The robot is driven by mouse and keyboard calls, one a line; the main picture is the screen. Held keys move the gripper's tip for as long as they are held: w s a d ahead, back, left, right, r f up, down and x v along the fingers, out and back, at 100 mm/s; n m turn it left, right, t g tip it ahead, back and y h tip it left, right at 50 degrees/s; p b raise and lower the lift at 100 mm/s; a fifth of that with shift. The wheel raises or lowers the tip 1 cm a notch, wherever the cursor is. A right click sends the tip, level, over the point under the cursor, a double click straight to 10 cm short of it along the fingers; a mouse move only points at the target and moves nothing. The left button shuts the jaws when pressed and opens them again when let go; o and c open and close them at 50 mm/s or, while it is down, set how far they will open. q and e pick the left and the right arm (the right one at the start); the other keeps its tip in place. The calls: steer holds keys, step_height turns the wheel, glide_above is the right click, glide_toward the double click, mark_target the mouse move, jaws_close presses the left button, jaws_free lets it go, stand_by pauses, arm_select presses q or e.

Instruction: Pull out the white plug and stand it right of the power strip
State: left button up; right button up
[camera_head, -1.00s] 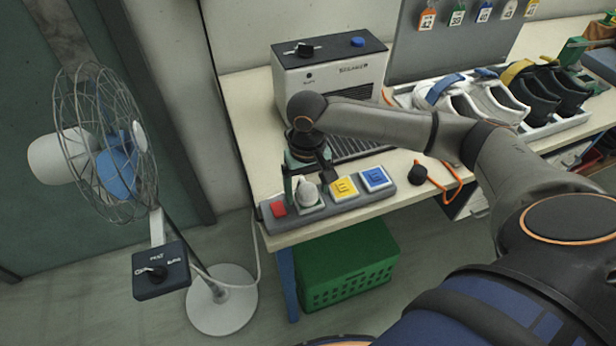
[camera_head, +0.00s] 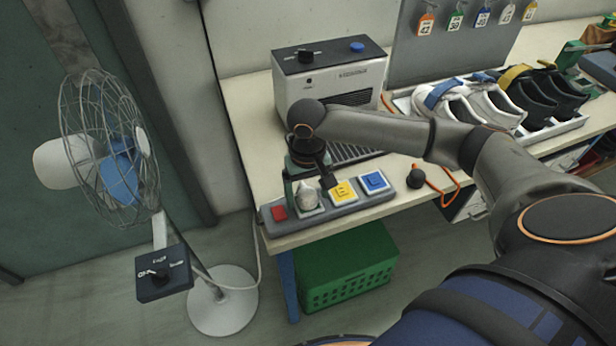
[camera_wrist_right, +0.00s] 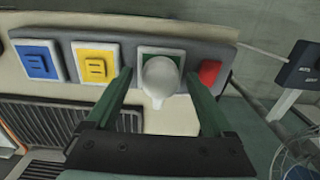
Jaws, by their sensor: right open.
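In the right wrist view the white plug (camera_wrist_right: 160,78) stands between the green fingers of my right gripper (camera_wrist_right: 164,85). The fingers are open, one on each side of it, with gaps visible. In the head view my right gripper (camera_head: 306,181) is at the plug, partly hiding it. My left gripper is not in view.
A black round knob-like object (camera_head: 415,179) with an orange cord lies just right of the strip. A grey heater-like box (camera_head: 330,85) stands behind my gripper. A shoe tray (camera_head: 540,133) is farther right. A fan (camera_head: 105,150) stands on the floor at left.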

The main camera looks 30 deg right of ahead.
mark_target(307, 192)
jaws_close()
stand_by(0.6)
steer(key=shift+r, duration=0.2)
steer(key=shift+r+p, duration=0.45)
steer(key=shift+r, duration=2.35)
